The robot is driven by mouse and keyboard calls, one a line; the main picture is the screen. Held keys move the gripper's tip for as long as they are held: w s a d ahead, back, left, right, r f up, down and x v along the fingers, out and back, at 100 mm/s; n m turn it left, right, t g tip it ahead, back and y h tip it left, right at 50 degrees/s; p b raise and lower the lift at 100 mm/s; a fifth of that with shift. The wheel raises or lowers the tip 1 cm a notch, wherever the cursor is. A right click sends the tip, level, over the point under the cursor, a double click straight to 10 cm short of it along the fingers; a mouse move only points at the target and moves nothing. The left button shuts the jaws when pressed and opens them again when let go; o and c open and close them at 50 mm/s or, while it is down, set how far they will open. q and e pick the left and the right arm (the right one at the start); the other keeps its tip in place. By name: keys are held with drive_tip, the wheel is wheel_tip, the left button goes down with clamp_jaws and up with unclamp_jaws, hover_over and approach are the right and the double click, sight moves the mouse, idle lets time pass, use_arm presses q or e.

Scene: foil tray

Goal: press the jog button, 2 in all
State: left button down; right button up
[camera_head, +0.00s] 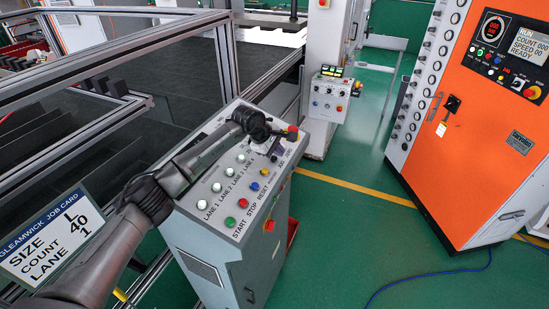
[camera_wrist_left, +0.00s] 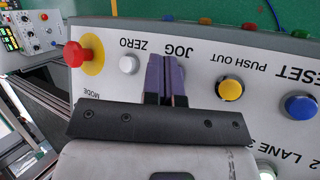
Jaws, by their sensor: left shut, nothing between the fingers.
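The grey console (camera_head: 215,255) carries a sloped panel of labelled buttons. My left gripper (camera_head: 277,136) is over the far end of that panel in the head view. In the left wrist view its purple fingers (camera_wrist_left: 166,80) are shut with nothing between them. They lie just below the JOG label, between the white ZERO button (camera_wrist_left: 128,64) and the yellow PUSH OUT button (camera_wrist_left: 230,90). The jog button itself is hidden behind the fingers. I cannot tell whether the fingertips touch it. My right gripper is not in view.
A red stop knob on a yellow base (camera_wrist_left: 76,54) stands beside ZERO. The blue RESET button (camera_wrist_left: 300,106) is past PUSH OUT. An orange cabinet (camera_head: 480,135) reads COUNT 000, SPEED 00, READY. A job card (camera_head: 50,240) reads COUNT 40, LANE 1. Green floor lies between console and cabinet.

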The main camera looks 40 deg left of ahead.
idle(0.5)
use_arm(q)
drive_tip(key=shift+f, duration=0.15)
drive_tip(key=shift+a+f+b, duration=0.1)
drive_tip(key=shift+f+b, duration=0.15)
drive_tip(key=shift+b, duration=0.1)
drive_tip(key=shift+f, duration=0.1)
idle(0.3)
drive_tip(key=shift+s+a+f+b, duration=0.1)
drive_tip(key=shift+a+f+b, duration=0.1)
drive_tip(key=shift+f+b, duration=0.2)
drive_tip(key=shift+r, duration=0.15)
idle(0.5)
drive_tip(key=shift+d+r+p, duration=0.25)
drive_tip(key=shift+r+p, duration=0.3)
drive_tip(key=shift+r, duration=0.15)
